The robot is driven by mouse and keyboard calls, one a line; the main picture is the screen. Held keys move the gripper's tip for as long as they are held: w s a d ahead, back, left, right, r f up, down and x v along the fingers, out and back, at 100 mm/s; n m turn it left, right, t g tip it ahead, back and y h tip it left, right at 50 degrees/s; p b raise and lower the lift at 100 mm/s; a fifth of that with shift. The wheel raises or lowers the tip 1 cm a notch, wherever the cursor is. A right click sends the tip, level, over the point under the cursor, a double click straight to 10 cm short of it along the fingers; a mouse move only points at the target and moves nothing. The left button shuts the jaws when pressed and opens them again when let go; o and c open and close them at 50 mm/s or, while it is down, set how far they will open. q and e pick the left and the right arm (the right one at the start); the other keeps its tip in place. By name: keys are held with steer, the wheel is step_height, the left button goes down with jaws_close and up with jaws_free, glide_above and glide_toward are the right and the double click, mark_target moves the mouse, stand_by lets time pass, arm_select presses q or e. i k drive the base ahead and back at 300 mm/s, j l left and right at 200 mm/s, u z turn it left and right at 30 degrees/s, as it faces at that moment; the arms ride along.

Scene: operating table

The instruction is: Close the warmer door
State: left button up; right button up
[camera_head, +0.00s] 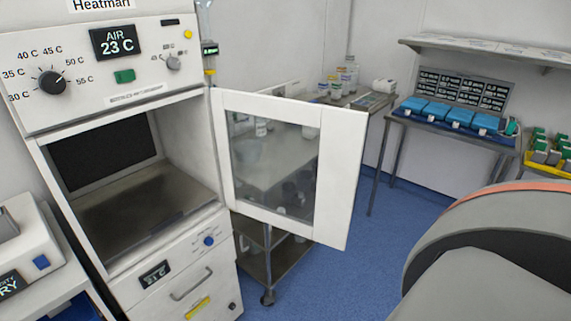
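The warmer (115,67) is a tall white cabinet at the left of the head view, with dials and a display above an empty-looking compartment (145,215). Its door (341,175) is white-framed with a clear window. It stands wide open, hinged at the right side of the compartment opening and swung out to the right. A lower drawer with a metal handle (191,284) is shut below the compartment. Neither of my grippers shows in this view.
A metal cart (268,268) stands behind the door. A table (455,133) with blue packs is at the back right, under a wall shelf (490,50). A large grey padded object (490,260) fills the lower right. Blue floor (370,262) lies clear between.

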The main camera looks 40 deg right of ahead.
mark_target(343, 131)
steer(key=l+u, duration=0.15)
steer(key=l, duration=0.35)
steer(key=k+l+u, duration=0.15)
steer(key=l, duration=0.3)
steer(key=l+u, duration=0.2)
steer(key=l, duration=0.3)
steer(key=k+l+u, duration=0.15)
steer(key=l, duration=0.3)
steer(key=k+l+u, duration=0.1)
steer(key=l+u, duration=0.2)
steer(key=l, duration=0.65)
steer(key=l+u, duration=0.35)
steer(key=l, duration=1.25)
steer(key=i, duration=0.05)
